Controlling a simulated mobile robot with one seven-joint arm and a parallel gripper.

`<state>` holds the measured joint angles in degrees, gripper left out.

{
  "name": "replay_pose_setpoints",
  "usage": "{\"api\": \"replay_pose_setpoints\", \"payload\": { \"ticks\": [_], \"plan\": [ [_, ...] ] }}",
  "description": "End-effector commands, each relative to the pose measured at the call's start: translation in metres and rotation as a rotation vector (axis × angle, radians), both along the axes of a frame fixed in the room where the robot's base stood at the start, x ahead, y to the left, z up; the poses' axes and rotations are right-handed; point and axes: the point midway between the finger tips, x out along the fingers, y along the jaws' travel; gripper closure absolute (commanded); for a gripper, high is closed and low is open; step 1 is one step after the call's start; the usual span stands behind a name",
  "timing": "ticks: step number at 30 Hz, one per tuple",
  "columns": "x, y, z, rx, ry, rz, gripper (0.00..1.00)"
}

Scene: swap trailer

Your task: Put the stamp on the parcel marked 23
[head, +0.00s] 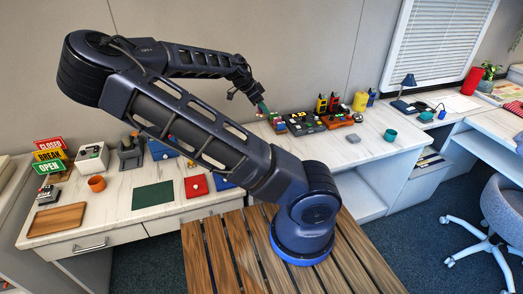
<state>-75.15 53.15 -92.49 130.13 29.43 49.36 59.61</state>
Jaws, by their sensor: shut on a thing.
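My gripper (258,98) is at the end of my arm, above the long white counter near the back wall. It is shut on a small teal-green thing (263,107), which points down toward a cluster of small items. At this size I cannot tell if it is the stamp. No number 23 can be read anywhere. A flat red box (196,186) and a blue one (222,182) lie on the counter at left of centre, and another blue one (160,150) lies behind. I cannot tell if any of these is a parcel.
A dark green mat (153,197), a wooden tray (57,219) and an orange cup (96,183) are on the left counter (120,208). Signs (48,155) stand behind. Dark trays (304,124) and a teal mug (390,135) are to the right. My arm hides part of the counter.

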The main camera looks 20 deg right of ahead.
Motion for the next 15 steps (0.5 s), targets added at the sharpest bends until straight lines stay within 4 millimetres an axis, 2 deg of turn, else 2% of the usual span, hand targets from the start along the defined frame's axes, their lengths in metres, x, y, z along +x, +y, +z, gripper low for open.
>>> {"api": "replay_pose_setpoints", "payload": {
  "ticks": [15],
  "plan": [
    [-0.001, -0.001, -0.109, -0.003, 0.004, 0.000, 1.00]
  ]
}}
